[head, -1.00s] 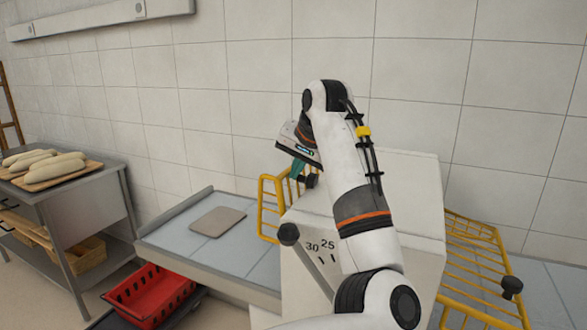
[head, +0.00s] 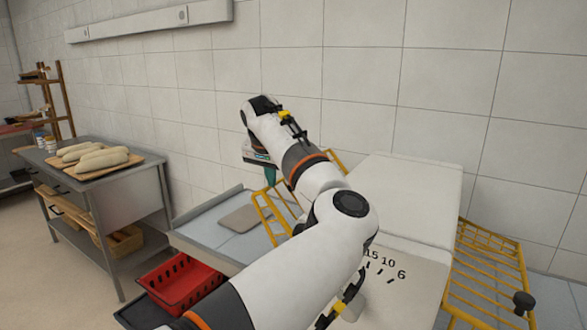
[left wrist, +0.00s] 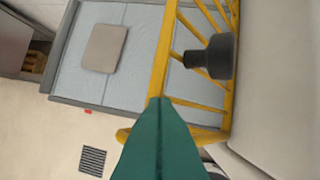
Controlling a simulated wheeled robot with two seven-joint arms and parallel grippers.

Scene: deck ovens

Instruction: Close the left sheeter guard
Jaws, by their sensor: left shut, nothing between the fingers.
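The left sheeter guard (head: 262,216) is a yellow wire frame on the left side of the white sheeter body (head: 415,195). It stands tilted out over the left belt, partly hidden behind my left arm. In the left wrist view the guard (left wrist: 163,62) shows a black knob (left wrist: 207,57) by its bars. My left gripper (head: 270,175) has teal fingers, shut and empty, at the guard's outer side. In the left wrist view the fingertips (left wrist: 158,101) overlap the guard's outer bar; I cannot tell whether they touch. My right gripper is out of view.
A flat greyish slab (head: 240,219) lies on the left belt (head: 205,225). A red basket (head: 180,283) stands below it. The right guard (head: 490,265) slopes outward on the other side. A steel table (head: 120,190) with loaves stands at left; the wall is close behind.

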